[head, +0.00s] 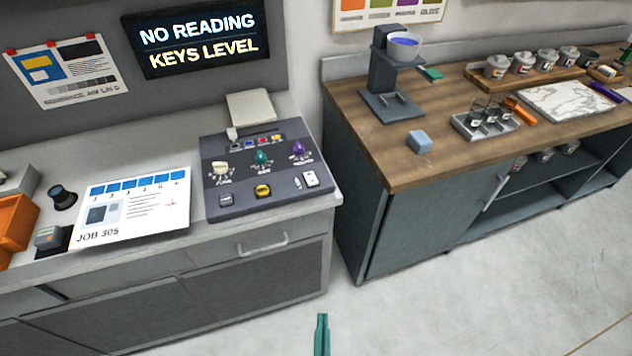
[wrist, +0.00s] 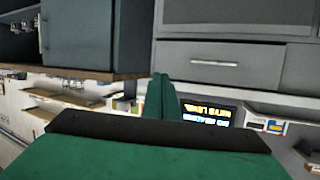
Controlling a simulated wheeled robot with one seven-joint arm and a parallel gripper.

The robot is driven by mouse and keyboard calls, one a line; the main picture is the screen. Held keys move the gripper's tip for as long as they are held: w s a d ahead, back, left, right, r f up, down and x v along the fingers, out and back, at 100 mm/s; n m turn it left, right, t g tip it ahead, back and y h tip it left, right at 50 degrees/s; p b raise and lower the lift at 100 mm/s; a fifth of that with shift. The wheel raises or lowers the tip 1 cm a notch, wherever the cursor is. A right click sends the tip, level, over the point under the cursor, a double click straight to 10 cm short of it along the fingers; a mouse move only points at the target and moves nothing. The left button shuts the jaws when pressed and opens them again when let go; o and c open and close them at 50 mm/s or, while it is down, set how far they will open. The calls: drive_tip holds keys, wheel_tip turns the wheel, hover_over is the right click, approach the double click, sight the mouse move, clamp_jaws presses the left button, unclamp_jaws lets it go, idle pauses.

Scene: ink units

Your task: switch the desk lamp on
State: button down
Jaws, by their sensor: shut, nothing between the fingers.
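I cannot make out a desk lamp for certain in either view. A dark control console (head: 262,205) stands on the left counter in the head view. It carries several coloured knobs, a yellow button (head: 263,190) and a white switch-like piece (head: 311,179) at its right. My teal gripper (head: 322,335) is at the bottom of the head view, in front of the counter and apart from it. In the wrist view its fingers (wrist: 163,97) are together and empty. The wrist picture appears upside down.
A lit sign (head: 198,36) hangs above the left counter. A job sheet (head: 132,210), a black cylinder (head: 62,197) and an orange bin (head: 14,222) are left of the console. A wooden-topped bench (head: 465,155) stands right, with pots and a stand. The floor (head: 450,310) in front looks clear.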

drive_tip(key=w+r+n+y, duration=0.1)
drive_tip(key=w+r, duration=0.3)
drive_tip(key=w, duration=0.3)
drive_tip(key=w+d+r+y, duration=0.1)
drive_tip(key=w+r, duration=0.3)
drive_tip(key=w, duration=0.3)
drive_tip(key=w+r+n+y, duration=0.1)
drive_tip(key=w+r, duration=0.2)
drive_tip(key=w, duration=0.4)
drive_tip(key=w+r+n+g+y, duration=0.1)
drive_tip(key=w+r, duration=0.3)
drive_tip(key=r, duration=0.5)
drive_tip(key=shift+d+n+y, duration=0.35)
drive_tip(key=shift+n+y, duration=0.05)
drive_tip(key=shift+n, duration=0.5)
hover_over(311, 178)
drive_tip(key=s+d, duration=0.1)
drive_tip(key=s, duration=0.2)
wheel_tip(311, 178, down, 4)
drive_tip(key=shift+d+r, duration=0.1)
drive_tip(key=shift+r, duration=0.1)
drive_tip(key=shift+s+d+f, duration=0.1)
drive_tip(key=shift+s+f, duration=0.05)
drive_tip(key=shift+f, duration=0.45)
drive_tip(key=shift+s+f, duration=0.1)
drive_tip(key=shift+f, duration=0.5)
drive_tip(key=shift+s+f, duration=0.1)
drive_tip(key=shift+f, duration=0.65)
